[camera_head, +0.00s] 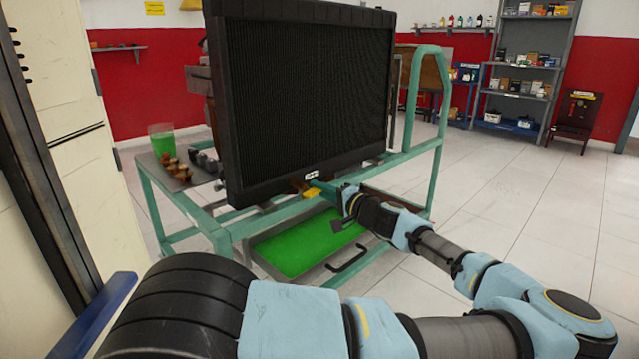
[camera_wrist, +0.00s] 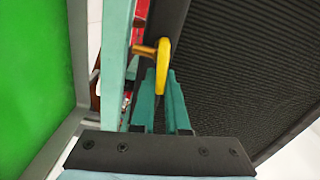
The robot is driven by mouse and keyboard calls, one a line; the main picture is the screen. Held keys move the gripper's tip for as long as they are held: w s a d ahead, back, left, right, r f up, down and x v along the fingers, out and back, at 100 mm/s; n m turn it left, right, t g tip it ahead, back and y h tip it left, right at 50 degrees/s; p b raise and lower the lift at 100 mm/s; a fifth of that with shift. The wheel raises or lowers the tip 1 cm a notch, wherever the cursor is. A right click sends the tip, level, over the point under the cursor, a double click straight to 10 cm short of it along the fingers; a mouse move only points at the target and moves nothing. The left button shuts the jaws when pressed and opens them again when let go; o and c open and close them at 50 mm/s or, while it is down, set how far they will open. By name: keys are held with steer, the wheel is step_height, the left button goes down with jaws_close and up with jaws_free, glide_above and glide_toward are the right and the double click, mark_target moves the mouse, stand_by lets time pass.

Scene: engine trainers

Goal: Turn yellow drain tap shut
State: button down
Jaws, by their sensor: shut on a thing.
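The yellow drain tap (camera_head: 312,195) sits at the bottom edge of the black radiator (camera_head: 300,110), just above the green frame's front rail. In the wrist view its yellow handle (camera_wrist: 162,65) stands at the fingertips, on a brass stem that reaches in from the left. My gripper (camera_head: 326,188) comes in from the right under the radiator. In the wrist view my gripper (camera_wrist: 160,80) has its two teal fingers close around the end of the handle, shut on it. The exact contact is partly hidden by the fingers.
A green frame (camera_head: 425,100) carries the radiator, with its rail (camera_wrist: 116,50) close left of my fingers. A tray with green liquid (camera_head: 300,245) and a black handle lies below. A cup of green liquid (camera_head: 161,140) stands behind left. Floor at right is clear.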

steer(key=shift+f+m+p, duration=0.1)
steer(key=shift+m+p, duration=0.35)
steer(key=shift+m, duration=0.55)
steer(key=shift+f, duration=0.1)
steer(key=c, duration=0.9)
jaws_free()
steer(key=v, duration=1.1)
steer(key=shift+w, duration=0.1)
